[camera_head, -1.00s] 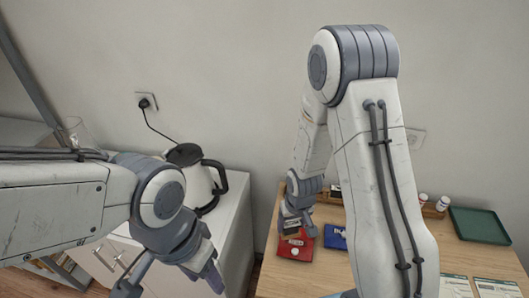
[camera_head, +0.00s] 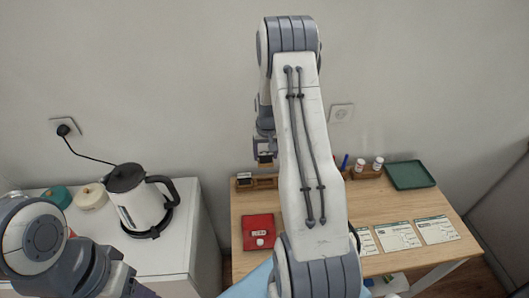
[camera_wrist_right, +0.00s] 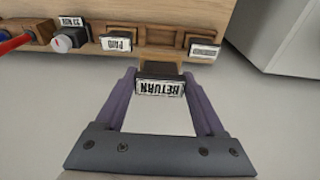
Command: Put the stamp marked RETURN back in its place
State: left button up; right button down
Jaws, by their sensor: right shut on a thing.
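My right gripper (camera_head: 265,150) is shut on the RETURN stamp (camera_wrist_right: 159,87), whose label reads upside down in the right wrist view. The gripper holds it between both fingers, just in front of the wooden stamp rack (camera_wrist_right: 150,15). An empty place (camera_wrist_right: 160,40) shows in the rack behind it, between the PAID stamp (camera_wrist_right: 117,43) and another labelled stamp (camera_wrist_right: 204,49). In the head view the gripper is above the rack (camera_head: 264,183). I cannot tell whether the stamp touches the rack. My left gripper (camera_head: 133,288) is mostly cut off at the lower left.
A red ink pad (camera_head: 258,230) lies on the table in front of the rack. A date stamp (camera_wrist_right: 70,38) stands at the rack's left in the wrist view. A green tray (camera_head: 410,175), small bottles (camera_head: 361,165) and printed cards (camera_head: 397,236) are further right. A kettle (camera_head: 140,205) stands on the white cabinet.

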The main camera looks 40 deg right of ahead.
aim_at(266, 165)
jog(key=shift+f+b, duration=1.7)
jog(key=shift+f, duration=0.65)
jog(key=shift+f, duration=0.2)
jog(key=shift+f+b, duration=2)
jog(key=shift+f, duration=0.75)
jog(key=shift+c, duration=0.9)
grip_release()
jog(key=shift+r, duration=0.15)
jog(key=shift+s+a+r+p, duration=0.15)
jog(key=shift+s+r+p, duration=0.05)
jog(key=shift+r+p, duration=0.95)
jog(key=shift+s+a+r+p, duration=0.1)
jog(key=shift+s+r+p, duration=0.1)
jog(key=shift+r+p, duration=0.9)
jog(key=shift+r+b, duration=0.2)
jog(key=shift+b, duration=0.1)
